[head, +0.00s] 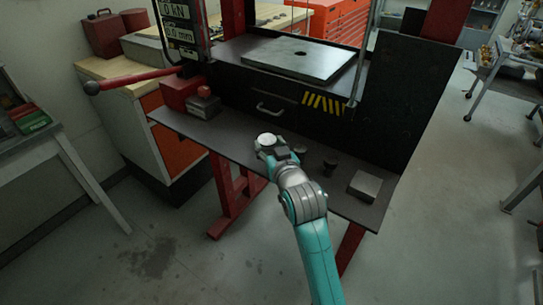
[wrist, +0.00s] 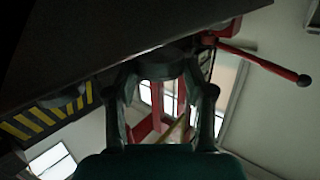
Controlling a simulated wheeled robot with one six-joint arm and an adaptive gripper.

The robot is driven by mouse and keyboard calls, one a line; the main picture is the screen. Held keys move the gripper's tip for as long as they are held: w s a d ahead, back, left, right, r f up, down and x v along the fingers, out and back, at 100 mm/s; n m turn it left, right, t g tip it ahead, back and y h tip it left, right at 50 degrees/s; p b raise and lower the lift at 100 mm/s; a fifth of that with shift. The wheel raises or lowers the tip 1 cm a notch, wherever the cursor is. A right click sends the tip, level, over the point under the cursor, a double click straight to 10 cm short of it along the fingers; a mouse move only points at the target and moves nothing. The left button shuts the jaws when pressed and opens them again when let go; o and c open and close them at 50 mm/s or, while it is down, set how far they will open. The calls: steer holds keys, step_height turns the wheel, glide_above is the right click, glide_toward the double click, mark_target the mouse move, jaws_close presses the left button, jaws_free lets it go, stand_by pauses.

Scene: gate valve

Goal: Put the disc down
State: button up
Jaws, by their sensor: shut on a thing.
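The disc (head: 268,139) looks like a pale round piece at the end of my arm in the head view. My gripper (head: 272,147) is shut on it, over the front part of the dark shelf (head: 235,135) of the press. In the wrist view my two fingers reach up on either side of a dark grey rounded piece (wrist: 163,64), which seems to be the disc in shadow. I cannot tell whether the disc touches the shelf or hangs just above it.
A small round piece (head: 300,150), a dark cylinder (head: 330,166) and a grey block (head: 365,186) stand on the shelf to the right. A red box (head: 181,92) and a red lever (head: 135,79) are at left. The shelf between gripper and red box looks clear.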

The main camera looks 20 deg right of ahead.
steer(key=shift+f, duration=1.8)
steer(key=shift+f, duration=0.1)
steer(key=o, duration=1.5)
steer(key=shift+f, duration=0.1)
steer(key=shift+c, duration=0.2)
